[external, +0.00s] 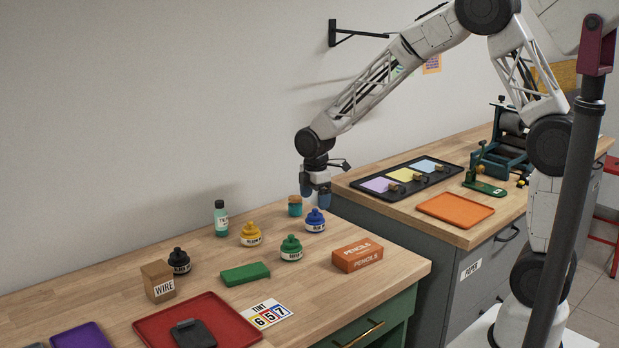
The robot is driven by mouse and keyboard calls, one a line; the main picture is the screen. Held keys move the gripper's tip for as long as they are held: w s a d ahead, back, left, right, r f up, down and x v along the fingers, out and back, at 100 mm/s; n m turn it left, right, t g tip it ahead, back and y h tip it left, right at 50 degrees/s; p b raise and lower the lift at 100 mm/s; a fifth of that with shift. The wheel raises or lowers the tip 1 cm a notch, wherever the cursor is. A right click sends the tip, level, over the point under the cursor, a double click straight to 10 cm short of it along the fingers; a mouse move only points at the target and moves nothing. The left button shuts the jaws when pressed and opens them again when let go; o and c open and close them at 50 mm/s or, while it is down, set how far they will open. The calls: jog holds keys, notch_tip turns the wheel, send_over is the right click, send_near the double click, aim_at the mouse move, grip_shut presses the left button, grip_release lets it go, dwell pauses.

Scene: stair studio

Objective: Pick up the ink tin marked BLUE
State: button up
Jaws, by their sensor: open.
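The blue ink tin (315,223), a squat pot with a knobbed top and a white label too small to read surely, stands upright on the wooden table. The gap between fingertips and tin is hard to judge from this angle. Similar tins stand nearby: green (291,249), yellow (251,235) and black (179,262).
A teal corked jar (295,206) stands close left of the blue tin. An orange PENCILS box (358,256) is at front right, a green block (245,274) at front left. A teal bottle (221,218), WIRE box (158,281) and red tray (151,329) are farther left.

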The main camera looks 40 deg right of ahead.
aim_at(315, 215)
jog(key=shift+f, duration=1.1)
jog(key=shift+f, duration=0.1)
jog(key=shift+s+f, duration=0.1)
jog(key=shift+f, duration=2.4)
jog(key=shift+c, duration=0.2)
jog(key=c, duration=1.2)
jog(key=shift+r, duration=0.2)
jog(key=shift+r, duration=4.85)
